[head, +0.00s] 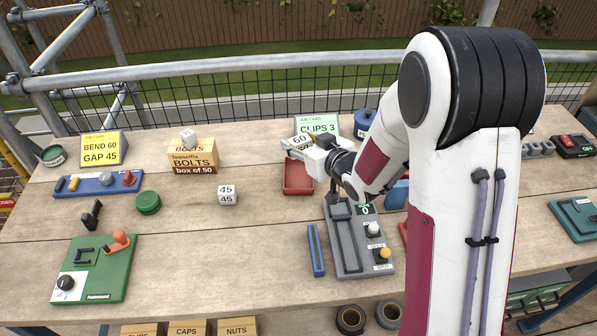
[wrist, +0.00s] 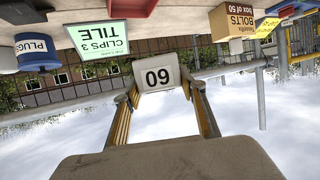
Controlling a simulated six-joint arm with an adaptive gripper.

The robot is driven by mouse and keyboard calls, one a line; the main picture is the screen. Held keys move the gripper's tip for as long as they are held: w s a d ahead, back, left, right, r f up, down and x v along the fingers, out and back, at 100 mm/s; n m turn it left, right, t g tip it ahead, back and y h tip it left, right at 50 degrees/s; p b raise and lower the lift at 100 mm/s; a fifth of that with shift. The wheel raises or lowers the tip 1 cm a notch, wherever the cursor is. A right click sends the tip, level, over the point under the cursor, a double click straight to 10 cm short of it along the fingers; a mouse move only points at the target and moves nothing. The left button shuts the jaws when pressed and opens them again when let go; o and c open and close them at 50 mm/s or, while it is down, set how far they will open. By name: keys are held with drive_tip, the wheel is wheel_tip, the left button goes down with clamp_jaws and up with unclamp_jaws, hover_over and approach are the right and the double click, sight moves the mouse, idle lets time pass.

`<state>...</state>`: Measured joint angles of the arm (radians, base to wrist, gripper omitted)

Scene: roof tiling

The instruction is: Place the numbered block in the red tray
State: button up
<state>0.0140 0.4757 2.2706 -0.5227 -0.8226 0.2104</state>
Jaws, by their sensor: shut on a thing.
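A white block numbered 60 (head: 300,141) is held in my gripper (head: 297,150). In the wrist view the block (wrist: 158,76) shows its number upside down between the two fingers (wrist: 160,98). The red tray (head: 297,190) is on the table just below the gripper in the head view. The block appears raised above the tray's back part, and the arm hides part of the tray's right side. A red edge, likely the tray (wrist: 138,5), shows at the top of the wrist view.
A block numbered 45 (head: 227,195) stands on the table. A plain-looking block (head: 188,135) sits on the bolts box (head: 194,157). A green job card (head: 317,125) stands behind the tray, and a grey switch panel (head: 352,237) lies in front. Bare wood lies left of the tray.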

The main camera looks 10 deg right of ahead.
hover_over(300, 186)
drive_tip(key=shift+f, duration=2.95)
drive_tip(key=shift+f, duration=2.05)
drive_tip(key=shift+f, duration=0.6)
drive_tip(key=o, duration=1.1)
drive_tip(key=shift+d, duration=0.1)
drive_tip(key=shift+o, duration=0.2)
drive_tip(key=shift+r, duration=0.2)
